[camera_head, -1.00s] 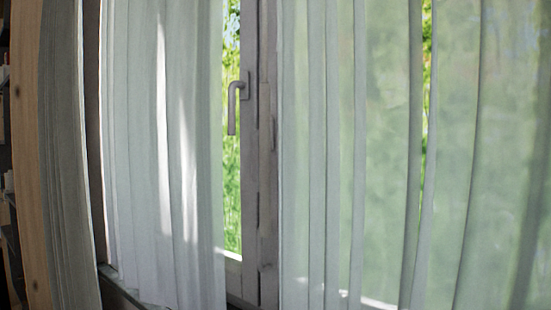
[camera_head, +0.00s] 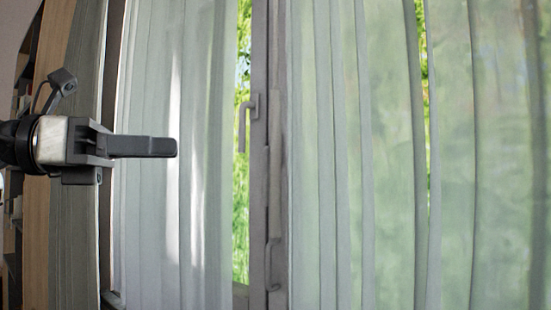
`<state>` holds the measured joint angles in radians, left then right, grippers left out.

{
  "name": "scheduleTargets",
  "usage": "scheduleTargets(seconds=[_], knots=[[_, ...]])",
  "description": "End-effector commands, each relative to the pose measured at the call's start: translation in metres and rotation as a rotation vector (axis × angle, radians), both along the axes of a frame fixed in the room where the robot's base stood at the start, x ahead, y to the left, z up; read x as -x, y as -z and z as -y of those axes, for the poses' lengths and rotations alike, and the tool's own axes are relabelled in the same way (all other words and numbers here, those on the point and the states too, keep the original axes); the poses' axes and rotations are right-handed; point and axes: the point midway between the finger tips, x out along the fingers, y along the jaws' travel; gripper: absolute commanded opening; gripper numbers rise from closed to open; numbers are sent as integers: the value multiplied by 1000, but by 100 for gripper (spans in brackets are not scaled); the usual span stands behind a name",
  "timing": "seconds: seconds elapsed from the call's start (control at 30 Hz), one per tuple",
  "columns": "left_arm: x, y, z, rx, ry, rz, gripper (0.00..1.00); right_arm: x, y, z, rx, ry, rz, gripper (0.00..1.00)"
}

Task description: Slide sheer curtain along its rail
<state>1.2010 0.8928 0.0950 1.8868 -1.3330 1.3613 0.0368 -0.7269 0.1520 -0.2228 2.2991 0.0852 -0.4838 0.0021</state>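A white sheer curtain hangs in two pleated parts in the head view. The left part (camera_head: 150,240) covers the left window pane, and the wider right part (camera_head: 390,180) covers the right side. A narrow gap between them shows the window frame and greenery. The rail is out of view above. My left gripper (camera_head: 170,147) comes in from the left, level, its fingers pointing right in front of the left part. The fingers overlap from this angle, so their opening is hidden, and I cannot tell whether they touch the fabric. My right gripper is not in view.
A grey window handle (camera_head: 247,122) sits on the window frame (camera_head: 260,190) in the gap. At the far left hang a heavier grey drape (camera_head: 78,240) and a light wooden upright (camera_head: 40,230), with dark shelving beyond. The space before the right part looks clear.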

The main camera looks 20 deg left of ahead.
Motion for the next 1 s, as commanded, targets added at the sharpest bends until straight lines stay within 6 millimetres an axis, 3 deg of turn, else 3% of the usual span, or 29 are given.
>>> scheduleTargets(seconds=[0.17,0.7,1.0], knots=[[-12,-2,17,-5,-1,1,32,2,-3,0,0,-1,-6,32],[-77,-2,108,-4,2,1,32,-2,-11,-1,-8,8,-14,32],[-92,-1,126,-3,-1,1,32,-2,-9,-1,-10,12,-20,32]])
